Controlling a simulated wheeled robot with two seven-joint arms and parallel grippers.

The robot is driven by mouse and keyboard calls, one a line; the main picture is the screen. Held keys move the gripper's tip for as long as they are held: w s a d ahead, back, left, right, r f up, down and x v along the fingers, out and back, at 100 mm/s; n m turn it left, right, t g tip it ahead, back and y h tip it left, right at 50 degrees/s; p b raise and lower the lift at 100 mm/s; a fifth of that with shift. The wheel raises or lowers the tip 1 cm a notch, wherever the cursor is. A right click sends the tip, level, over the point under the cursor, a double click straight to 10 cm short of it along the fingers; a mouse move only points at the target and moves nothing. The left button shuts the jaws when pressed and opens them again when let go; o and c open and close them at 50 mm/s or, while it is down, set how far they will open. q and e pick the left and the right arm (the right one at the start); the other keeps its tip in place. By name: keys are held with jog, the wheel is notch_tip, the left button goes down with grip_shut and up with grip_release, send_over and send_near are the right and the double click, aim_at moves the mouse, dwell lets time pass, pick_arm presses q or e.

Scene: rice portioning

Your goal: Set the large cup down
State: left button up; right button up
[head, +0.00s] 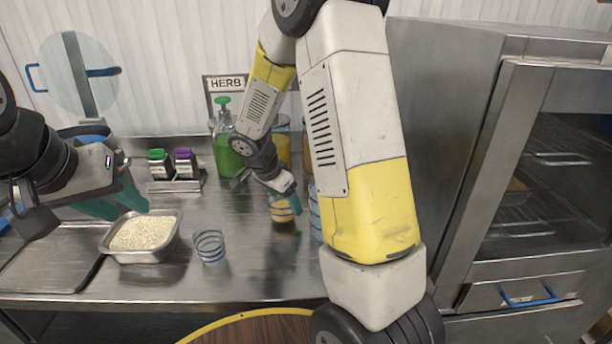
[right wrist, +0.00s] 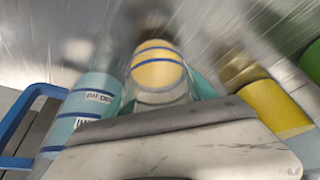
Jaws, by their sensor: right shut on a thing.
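My right gripper (head: 287,192) is shut on a clear cup with blue bands and a yellow look inside (head: 282,212), which I take to be the large cup. In the right wrist view the cup (right wrist: 157,72) sits between the teal fingers, blurred. It is low over the back of the steel counter; I cannot tell if its base touches. My left gripper (head: 118,205) has its teal fingers apart, empty, over the back left of a metal pan of rice (head: 115,253). A clear cup with blue rings (head: 209,246) stands empty on the counter.
A green bottle (head: 227,152), yellow-filled containers (head: 283,148) and a blue-banded container (head: 314,212) stand around the right gripper. A rack (head: 175,186) holds green- and purple-topped shakers. The counter is clear right of the empty cup. A steel oven (head: 540,180) is at right.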

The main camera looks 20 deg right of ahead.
jog(key=w+d, duration=0.3)
jog(key=d, duration=0.2)
jog(key=w+d, duration=0.2)
jog(key=d, duration=0.3)
jog(key=w+d, duration=0.3)
jog(key=d, duration=0.2)
jog(key=shift+w, duration=0.35)
jog(key=shift+f, duration=0.75)
jog(key=o, duration=1.6)
jog(key=shift+f, duration=0.15)
jog(key=shift+r, duration=0.3)
jog(key=s+a, duration=0.2)
jog(key=a, duration=0.1)
jog(key=s+a, duration=0.2)
jog(key=a, duration=0.2)
jog(key=s+a, duration=0.2)
jog(key=a, duration=0.1)
jog(key=shift+s+a+r, duration=0.15)
jog(key=shift+a+r, duration=0.2)
jog(key=shift+r, duration=0.05)
